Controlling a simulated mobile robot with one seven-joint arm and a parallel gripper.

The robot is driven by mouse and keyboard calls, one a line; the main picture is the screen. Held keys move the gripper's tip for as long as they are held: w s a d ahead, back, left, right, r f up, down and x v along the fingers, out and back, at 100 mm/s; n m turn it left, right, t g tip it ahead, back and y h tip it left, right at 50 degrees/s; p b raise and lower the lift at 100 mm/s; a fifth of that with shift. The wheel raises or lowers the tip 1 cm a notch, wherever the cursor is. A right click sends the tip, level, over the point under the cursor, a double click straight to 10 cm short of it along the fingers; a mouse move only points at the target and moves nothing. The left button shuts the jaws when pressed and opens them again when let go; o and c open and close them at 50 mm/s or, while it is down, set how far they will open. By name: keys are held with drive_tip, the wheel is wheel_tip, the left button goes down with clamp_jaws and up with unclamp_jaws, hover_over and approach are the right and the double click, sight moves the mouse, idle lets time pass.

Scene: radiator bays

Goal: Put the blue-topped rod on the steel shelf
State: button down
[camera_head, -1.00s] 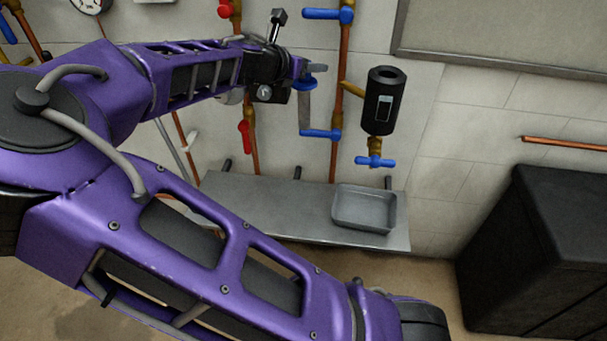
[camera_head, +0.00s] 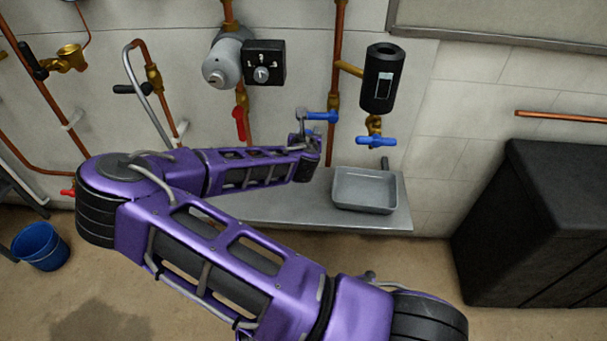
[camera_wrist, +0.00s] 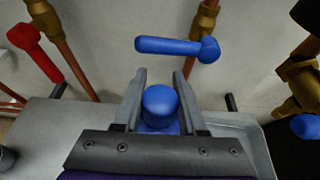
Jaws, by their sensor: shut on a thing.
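In the wrist view, my gripper (camera_wrist: 158,78) is shut on the blue-topped rod (camera_wrist: 160,103). Its rounded blue top shows between the two grey fingers; the lower part is hidden. In the head view, my wrist hides most of the gripper and the rod. The steel shelf (camera_head: 260,208) runs along the foot of the wall. My gripper is over or near it, but the height gap cannot be told. The shelf also shows at left in the wrist view (camera_wrist: 55,130).
A grey tray (camera_head: 365,205) sits on the shelf's right part. A blue-handled valve (camera_head: 376,141) hangs below a black cylinder (camera_head: 380,78) above it. A blue lever (camera_wrist: 178,47) and a red lever (camera_wrist: 38,52) stick out near my gripper. A black cabinet (camera_head: 530,225) stands right.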

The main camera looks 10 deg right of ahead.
wheel_tip(320, 180, down, 8)
drive_tip(key=b, duration=0.1)
drive_tip(key=shift+r, duration=0.15)
drive_tip(key=shift+b, duration=0.35)
drive_tip(key=shift+c, duration=2.3)
unclamp_jaws()
drive_tip(key=shift+f, duration=0.2)
drive_tip(key=p+v, duration=0.1)
drive_tip(key=v, duration=1.1)
drive_tip(key=shift+r+p, duration=0.25)
drive_tip(key=shift+p, duration=0.15)
